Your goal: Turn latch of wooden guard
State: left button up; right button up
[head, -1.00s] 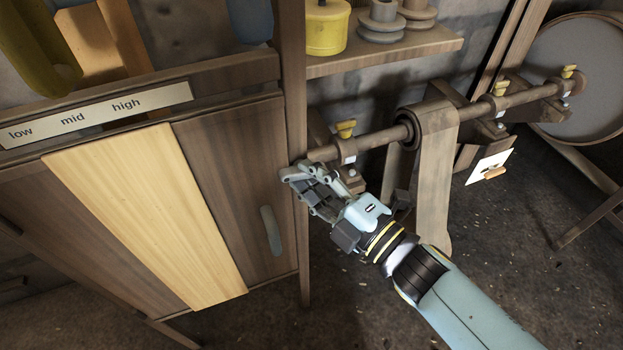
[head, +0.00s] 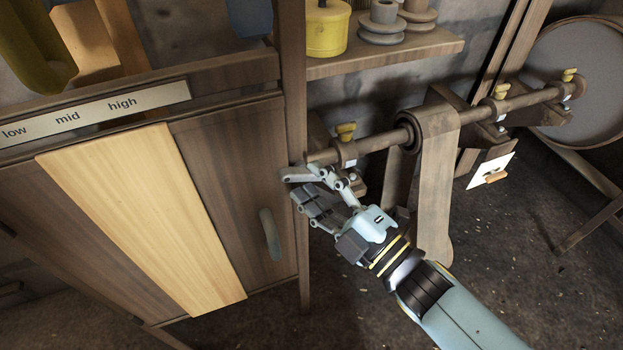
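The wooden guard (head: 222,165) is a dark, box-like front at the left, with a pale board (head: 140,215) across it. A grey-blue, rounded upright piece on its right part looks like the latch (head: 270,234); I cannot confirm that it is. My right gripper (head: 291,185) is at the post by the guard's right edge, above and right of this piece and apart from it. Its fingers are spread and nothing shows between them. Whether a fingertip touches the post is unclear. My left gripper is not in view.
A shaft (head: 380,143) with a belt (head: 436,185) and yellow-topped clamps runs behind my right gripper. A shelf (head: 400,50) holds a yellow pot (head: 326,30) and grey pulleys (head: 383,22). A "low mid high" label (head: 90,112) sits above the guard. The floor at lower right is open.

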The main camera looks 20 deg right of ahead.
jog(key=v, duration=1.1)
